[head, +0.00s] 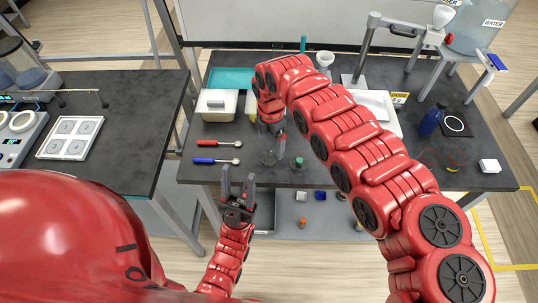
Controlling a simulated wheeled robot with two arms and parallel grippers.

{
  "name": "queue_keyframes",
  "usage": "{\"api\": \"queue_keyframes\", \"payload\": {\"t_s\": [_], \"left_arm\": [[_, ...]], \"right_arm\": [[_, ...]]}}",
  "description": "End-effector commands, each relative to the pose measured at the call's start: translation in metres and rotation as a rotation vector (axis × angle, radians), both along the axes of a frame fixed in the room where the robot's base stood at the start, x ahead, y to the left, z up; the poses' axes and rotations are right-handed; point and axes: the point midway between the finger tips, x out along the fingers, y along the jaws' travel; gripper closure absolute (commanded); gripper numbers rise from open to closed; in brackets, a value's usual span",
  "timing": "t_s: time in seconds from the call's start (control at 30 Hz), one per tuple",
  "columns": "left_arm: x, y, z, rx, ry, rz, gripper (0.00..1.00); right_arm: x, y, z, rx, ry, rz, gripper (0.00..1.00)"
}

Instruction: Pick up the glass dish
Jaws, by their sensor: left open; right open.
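A small clear glass item (268,157), which looks like the glass dish, sits near the front edge of the dark table; it is faint and I cannot make out its full outline. My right gripper (275,135) is open and points down just above and behind it, partly hidden under its own arm. I cannot tell whether it touches the glass. My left gripper (238,178) is open and empty, at the front edge of the table, to the left of the glass and nearer to me.
A red spoon (218,143) and a blue spoon (216,161) lie to the left. A green-topped item (298,163) stands close right of the glass. A white bin (217,105), a teal tray (231,78) and a blue bottle (431,120) stand further off.

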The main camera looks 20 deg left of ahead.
Motion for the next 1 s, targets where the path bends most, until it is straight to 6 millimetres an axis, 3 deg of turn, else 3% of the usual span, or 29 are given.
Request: {"api": "queue_keyframes", "payload": {"t_s": [0.17,0.33,0.53,0.8,1.0], "left_arm": [[0.0,0.0,0.01,0.0,0.0,0.0,0.5],[0.0,0.0,0.031,0.0,0.0,0.0,0.5],[0.0,0.0,0.03,0.0,0.0,0.0,0.5],[0.0,0.0,0.03,0.0,0.0,0.0,0.5],[0.0,0.0,0.03,0.0,0.0,0.0,0.5]], "right_arm": [[-0.003,0.001,-0.01,-0.001,0.004,0.0,0.0],[-0.01,0.003,-0.034,-0.002,0.007,0.001,0.0],[-0.007,0.003,-0.055,0.0,0.002,0.001,0.0],[-0.007,0.002,-0.058,-0.002,0.001,-0.001,0.0],[-0.006,0.002,-0.058,-0.001,0.001,-0.001,0.36]]}}
